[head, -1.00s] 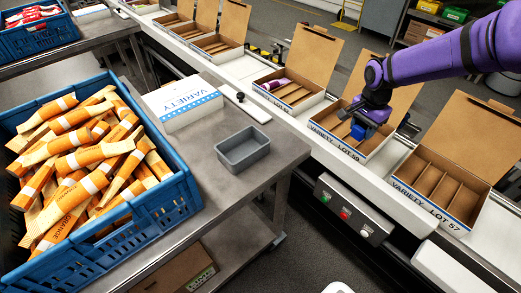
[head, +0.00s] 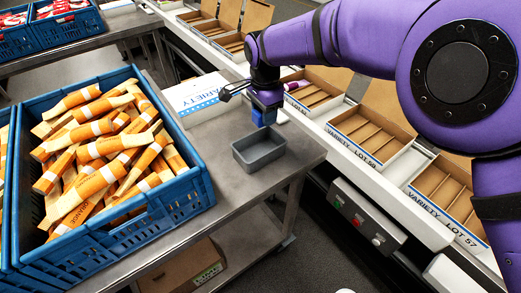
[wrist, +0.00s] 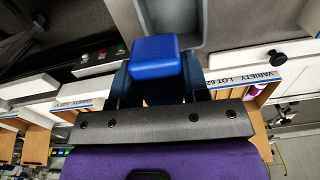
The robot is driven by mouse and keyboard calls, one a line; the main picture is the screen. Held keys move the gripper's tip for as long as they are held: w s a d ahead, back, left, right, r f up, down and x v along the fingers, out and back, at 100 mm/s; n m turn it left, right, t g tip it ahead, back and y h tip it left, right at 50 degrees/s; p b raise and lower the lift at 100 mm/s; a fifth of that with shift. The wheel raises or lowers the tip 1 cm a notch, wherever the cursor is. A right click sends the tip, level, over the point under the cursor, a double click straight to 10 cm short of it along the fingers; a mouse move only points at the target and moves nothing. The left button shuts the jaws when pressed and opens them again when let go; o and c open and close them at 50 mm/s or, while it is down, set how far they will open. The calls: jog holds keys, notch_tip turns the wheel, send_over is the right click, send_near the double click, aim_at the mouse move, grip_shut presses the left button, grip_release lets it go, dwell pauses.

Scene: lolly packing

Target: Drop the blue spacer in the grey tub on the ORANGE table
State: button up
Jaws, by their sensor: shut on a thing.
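My gripper (head: 265,104) is shut on the blue spacer (head: 263,117), which hangs below the fingers. The spacer also shows large in the wrist view (wrist: 155,58). The grey tub (head: 261,162) stands on the steel table (head: 228,193) that bears the crate of orange packets. The visible part of its inside is empty. In the head view the spacer is above the tub's far edge, apart from it. In the wrist view the tub (wrist: 194,42) shows in part behind the spacer.
A blue crate (head: 150,222) of orange packets fills the table's left side. A white VARIETY box (head: 195,112) stands behind the tub. Open cartons (head: 366,133) line the conveyor at the right. Some bare tabletop surrounds the tub.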

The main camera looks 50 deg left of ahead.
jog(key=shift+s+f, duration=0.2)
jog(key=shift+f, duration=2.75)
jog(key=o, duration=1)
jog(key=shift+r, duration=0.1)
notch_tip(320, 180, up, 11)
jog(key=shift+f, duration=0.2)
